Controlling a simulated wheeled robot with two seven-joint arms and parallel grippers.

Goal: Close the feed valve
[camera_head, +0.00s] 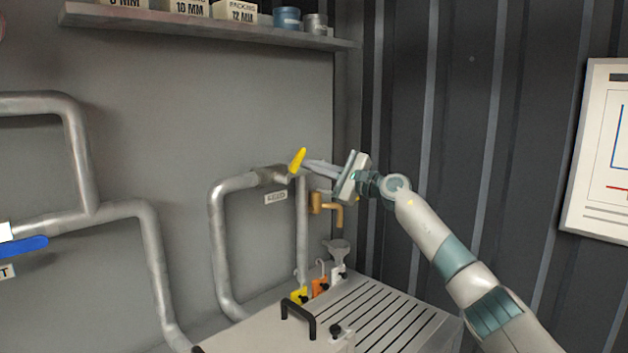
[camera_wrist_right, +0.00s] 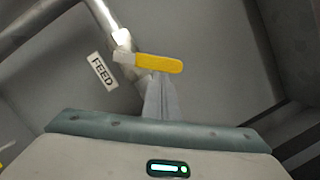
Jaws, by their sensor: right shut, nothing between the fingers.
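The feed valve is on the grey pipe by the back wall, and its yellow lever (camera_head: 298,159) points up and slightly right in the head view. A FEED label (camera_head: 276,198) is on the wall below it. In the wrist view the yellow lever (camera_wrist_right: 159,64) lies across the pipe, near the FEED label (camera_wrist_right: 103,72). My right gripper (camera_head: 308,164) is shut and empty, its fingertips close beside the lever on its right. In the wrist view the fingers (camera_wrist_right: 161,84) end just below the lever; I cannot tell if they touch it. My left gripper is not in view.
A brass tap (camera_head: 326,207) hangs just below my right gripper. A shelf (camera_head: 210,28) with boxes and tins is above. Another pipe with a blue lever (camera_head: 24,247) is at left.

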